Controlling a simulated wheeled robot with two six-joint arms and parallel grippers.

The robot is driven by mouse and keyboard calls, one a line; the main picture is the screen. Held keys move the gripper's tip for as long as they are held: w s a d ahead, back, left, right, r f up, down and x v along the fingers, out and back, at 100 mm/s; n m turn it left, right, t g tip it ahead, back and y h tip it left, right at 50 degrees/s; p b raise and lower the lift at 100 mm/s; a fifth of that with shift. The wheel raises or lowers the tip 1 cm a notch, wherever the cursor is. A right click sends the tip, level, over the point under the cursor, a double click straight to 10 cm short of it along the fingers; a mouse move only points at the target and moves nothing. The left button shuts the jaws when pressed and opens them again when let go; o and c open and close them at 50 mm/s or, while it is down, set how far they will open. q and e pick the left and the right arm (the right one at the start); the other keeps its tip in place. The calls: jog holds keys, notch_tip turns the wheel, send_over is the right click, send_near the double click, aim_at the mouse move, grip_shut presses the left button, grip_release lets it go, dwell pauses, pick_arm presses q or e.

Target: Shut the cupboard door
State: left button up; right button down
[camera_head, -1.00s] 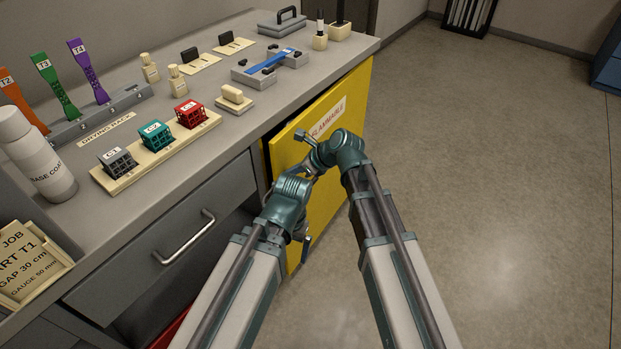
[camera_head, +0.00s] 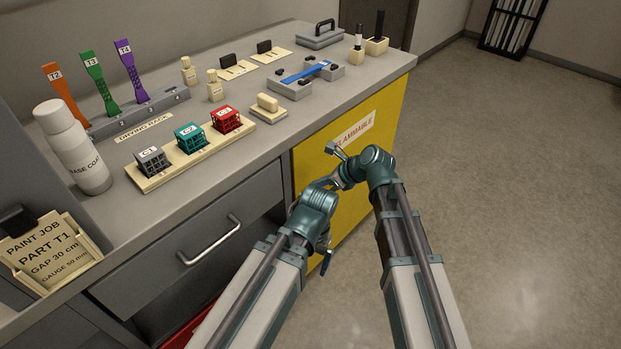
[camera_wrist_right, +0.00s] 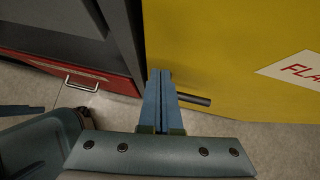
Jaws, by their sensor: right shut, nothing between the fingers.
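The yellow cupboard door (camera_head: 358,188), labelled FLAMMABLE, lies flush or nearly flush with the bench front; no clear gap shows at its left edge. It fills much of the right wrist view (camera_wrist_right: 225,45), with a dark bar handle (camera_wrist_right: 194,99) near its left edge. My right gripper (camera_wrist_right: 160,73) is shut and empty, its blue fingertips at the door's left edge beside the handle; I cannot tell whether they touch.
A grey drawer with a metal handle (camera_head: 210,240) is left of the door. A red drawer (camera_wrist_right: 75,72) is low down. The bench top (camera_head: 236,150) holds lattice cubes, test bars, bottles and blocks. The floor (camera_head: 500,200) at right is clear.

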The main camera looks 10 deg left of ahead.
jog(key=s+p+v, duration=0.1)
jog(key=p+v, duration=0.5)
jog(key=v, duration=0.4)
jog(key=shift+s, duration=0.2)
jog(key=shift+d+f, duration=0.1)
